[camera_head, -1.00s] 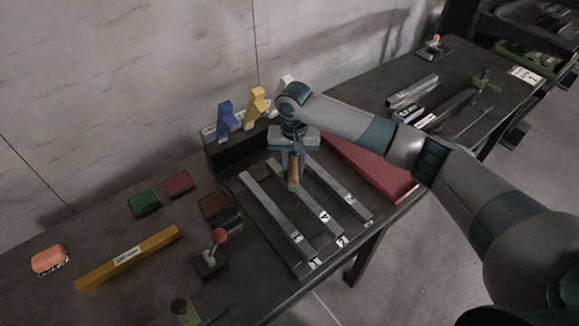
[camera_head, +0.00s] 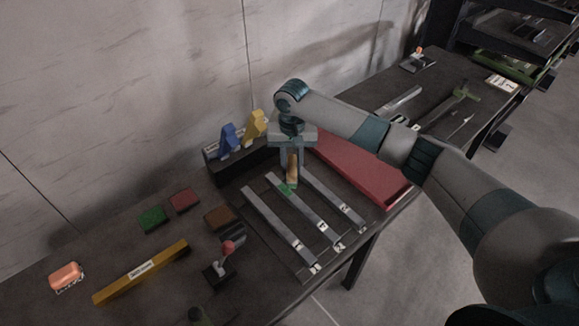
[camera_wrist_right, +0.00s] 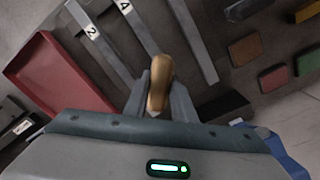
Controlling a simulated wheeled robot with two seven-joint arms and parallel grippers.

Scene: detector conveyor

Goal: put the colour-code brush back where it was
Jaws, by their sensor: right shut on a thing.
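The colour-code brush (camera_head: 292,167) has a tan wooden handle and a green lower end. My right gripper (camera_head: 292,155) is shut on its handle and holds it upright over the far end of the middle grey rail (camera_head: 305,213). In the right wrist view the tan handle (camera_wrist_right: 158,84) stands between the two fingers, with its green end hidden. I cannot tell whether the brush touches the rails. A dark rack (camera_head: 226,170) with a blue piece (camera_head: 228,141) and a yellow piece (camera_head: 255,125) stands left of the gripper. My left gripper is not in view.
Green (camera_head: 152,219), red (camera_head: 185,200) and brown (camera_head: 218,217) pads, a red-knobbed lever (camera_head: 226,250), a yellow bar (camera_head: 142,272) and an orange brush-like piece (camera_head: 66,276) lie left. A second table stands far right.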

